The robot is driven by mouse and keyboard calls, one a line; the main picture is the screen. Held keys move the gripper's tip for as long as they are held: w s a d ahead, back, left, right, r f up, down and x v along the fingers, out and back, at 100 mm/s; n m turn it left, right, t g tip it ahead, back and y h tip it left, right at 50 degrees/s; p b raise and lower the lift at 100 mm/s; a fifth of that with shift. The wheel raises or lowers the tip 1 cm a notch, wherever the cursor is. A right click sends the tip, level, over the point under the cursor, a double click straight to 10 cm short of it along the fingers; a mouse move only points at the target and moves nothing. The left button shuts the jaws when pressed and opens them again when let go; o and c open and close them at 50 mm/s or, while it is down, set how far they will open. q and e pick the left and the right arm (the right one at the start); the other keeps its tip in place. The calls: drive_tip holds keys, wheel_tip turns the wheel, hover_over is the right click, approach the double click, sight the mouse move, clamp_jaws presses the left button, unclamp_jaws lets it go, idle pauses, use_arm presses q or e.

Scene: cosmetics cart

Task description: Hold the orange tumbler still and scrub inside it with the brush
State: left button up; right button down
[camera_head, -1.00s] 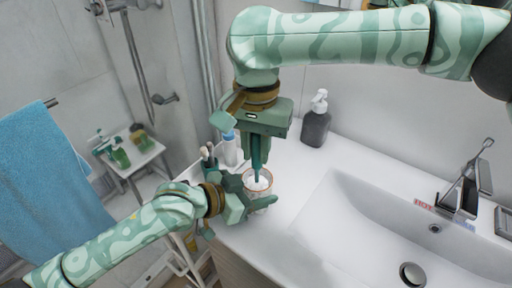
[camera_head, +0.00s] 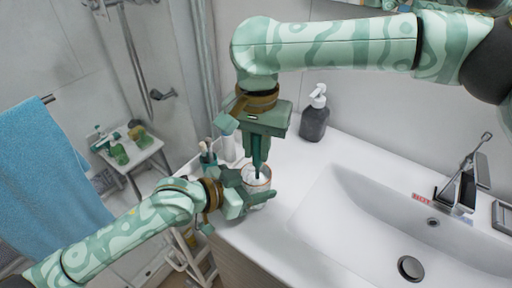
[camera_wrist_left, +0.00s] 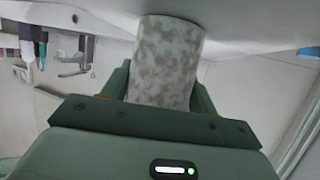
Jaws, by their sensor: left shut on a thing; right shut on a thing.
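The tumbler (camera_head: 264,180) stands on the white counter near its left end, with an orange-brown rim and a pale inside. In the left wrist view its wall (camera_wrist_left: 165,60) looks whitish with grey-brown speckles. My left gripper (camera_head: 257,197) is shut around the tumbler's side, with a finger on either side of it. My right gripper (camera_head: 258,158) is above the opening, pointing down, shut on the brush. The brush's dark thin handle (camera_head: 257,174) goes down into the tumbler. Its head is hidden inside, so contact with the wall cannot be told.
A dark soap bottle (camera_head: 314,122) with a white pump stands behind to the right. A cup with brushes (camera_head: 208,158) and a white bottle (camera_head: 228,148) stand close behind my left gripper. The sink basin (camera_head: 370,235) is at right; the counter between is clear.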

drive_tip(key=shift+s+d+f, duration=0.2)
drive_tip(key=shift+s+d, duration=0.05)
drive_tip(key=shift+s, duration=0.1)
wheel_tip(320, 180, up, 13)
drive_tip(key=shift+a+r, duration=0.15)
drive_tip(key=shift+a, duration=0.25)
idle(1.3)
idle(0.7)
use_arm(q)
drive_tip(key=o, duration=1)
drive_tip(key=shift+o, duration=0.2)
